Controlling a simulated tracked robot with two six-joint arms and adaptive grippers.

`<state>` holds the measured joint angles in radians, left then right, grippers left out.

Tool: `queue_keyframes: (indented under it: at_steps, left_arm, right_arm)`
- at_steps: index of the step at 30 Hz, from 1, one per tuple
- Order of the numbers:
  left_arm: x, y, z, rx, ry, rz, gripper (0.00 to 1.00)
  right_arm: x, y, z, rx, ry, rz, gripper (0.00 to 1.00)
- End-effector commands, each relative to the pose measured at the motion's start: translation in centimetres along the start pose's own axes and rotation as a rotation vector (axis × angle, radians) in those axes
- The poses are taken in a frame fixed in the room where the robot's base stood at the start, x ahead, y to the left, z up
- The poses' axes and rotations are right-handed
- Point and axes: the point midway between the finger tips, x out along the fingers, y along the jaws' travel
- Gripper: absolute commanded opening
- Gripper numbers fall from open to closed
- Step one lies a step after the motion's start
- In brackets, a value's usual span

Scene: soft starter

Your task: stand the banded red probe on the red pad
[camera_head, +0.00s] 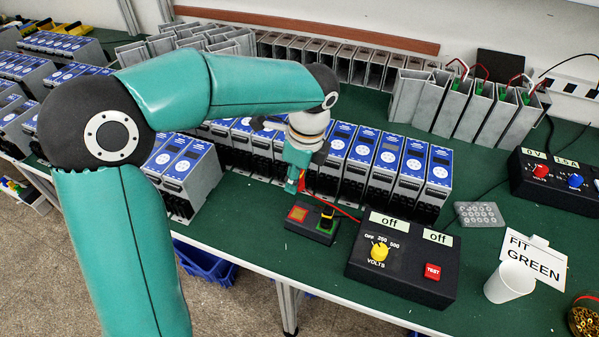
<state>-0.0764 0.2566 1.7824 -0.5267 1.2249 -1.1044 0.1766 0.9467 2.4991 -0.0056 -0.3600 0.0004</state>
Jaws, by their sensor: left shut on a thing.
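My left gripper (294,181) points down above the small dark pad block (312,233), shut on the red probe (302,183). Only a small red part of the probe shows beside the fingers. Its bands are too small or hidden to make out. The probe appears above the block, apart from the red pad (298,214), which lies on the block's left side and looks bare. A black probe (327,214) appears to stand on the green pad at the block's right side. My right gripper is not in view.
A black tester (400,262) with a yellow knob and red button stands right of the block. Upright blue-faced units (362,165) stand close behind. A red lead (340,211) runs toward the tester. A white cup (509,281) and a sign (532,259) are farther right.

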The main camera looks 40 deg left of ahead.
Motion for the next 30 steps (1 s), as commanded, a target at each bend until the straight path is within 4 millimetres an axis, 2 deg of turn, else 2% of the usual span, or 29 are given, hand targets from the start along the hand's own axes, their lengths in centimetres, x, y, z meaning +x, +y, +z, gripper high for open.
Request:
queue_keyframes:
  at_steps: [8, 30]
  left_arm:
    - [-0.1, -0.1, -0.1, 0.000, -0.001, 0.001, 0.00]
    - [6.0, -0.2, -1.1, 0.001, 0.000, 0.001, 0.00]
  right_arm:
    - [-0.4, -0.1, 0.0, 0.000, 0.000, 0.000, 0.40]
    - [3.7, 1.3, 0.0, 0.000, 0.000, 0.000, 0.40]
